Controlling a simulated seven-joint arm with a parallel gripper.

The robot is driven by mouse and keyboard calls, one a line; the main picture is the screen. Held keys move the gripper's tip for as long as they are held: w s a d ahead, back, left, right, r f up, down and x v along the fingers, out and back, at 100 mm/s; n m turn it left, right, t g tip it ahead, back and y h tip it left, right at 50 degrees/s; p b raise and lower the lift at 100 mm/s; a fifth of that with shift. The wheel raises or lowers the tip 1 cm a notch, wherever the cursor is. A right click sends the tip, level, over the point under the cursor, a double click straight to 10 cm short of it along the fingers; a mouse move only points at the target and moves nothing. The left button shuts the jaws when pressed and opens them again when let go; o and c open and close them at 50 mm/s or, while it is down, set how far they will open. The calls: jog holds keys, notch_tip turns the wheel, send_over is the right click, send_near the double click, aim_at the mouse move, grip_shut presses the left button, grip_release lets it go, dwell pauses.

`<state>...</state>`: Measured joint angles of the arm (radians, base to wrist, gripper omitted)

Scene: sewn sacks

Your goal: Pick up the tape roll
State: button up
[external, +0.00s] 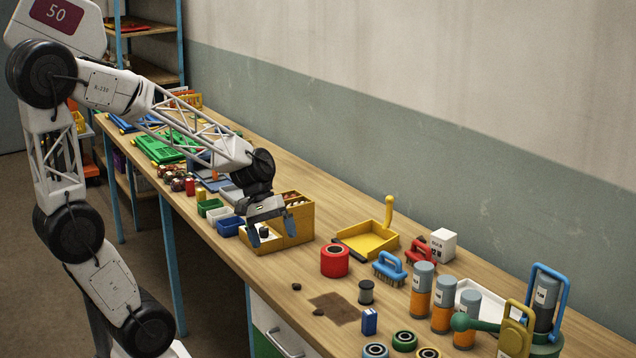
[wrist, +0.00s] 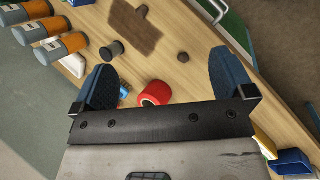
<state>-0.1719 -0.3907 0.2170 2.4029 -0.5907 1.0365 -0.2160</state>
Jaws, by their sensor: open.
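A red roll (external: 334,261) with a dark core stands on the workbench, right of my gripper in the external view. In the wrist view the red roll (wrist: 155,93) lies between my fingers, close to the gripper's edge and partly hidden by it. I cannot tell which roll is meant. My gripper (external: 272,231) is open and empty, above the yellow box (external: 297,218); its blue fingers also show in the wrist view (wrist: 165,68).
A dark spool (external: 366,292) and a brown patch (external: 335,308) lie near the red roll. A blue brush (external: 389,268) and a yellow dustpan (external: 368,241) are close behind it. Orange-grey cylinders (external: 421,290) stand to the right. Small bins (external: 229,226) line the bench's left part.

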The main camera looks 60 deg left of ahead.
jog(key=w+a+f+n+t+h, duration=0.1)
jog(key=w+a+f+n+h, duration=0.15)
jog(key=w+n, duration=0.2)
jog(key=w+a+f+n+t+h, duration=0.1)
jog(key=w+f+n+h, duration=0.15)
jog(key=w+n, duration=0.2)
jog(key=n+t, duration=0.5)
jog(key=n, duration=0.2)
send_near(322, 248)
jog(key=shift+h, duration=0.4)
jog(key=w+d+f, duration=0.3)
jog(key=shift+w, duration=0.25)
jog(key=shift+d, duration=0.1)
jog(key=shift+d, duration=0.1)
jog(key=shift+x, duration=1.2)
jog(key=shift+x, duration=2.6)
jog(key=c, duration=0.7)
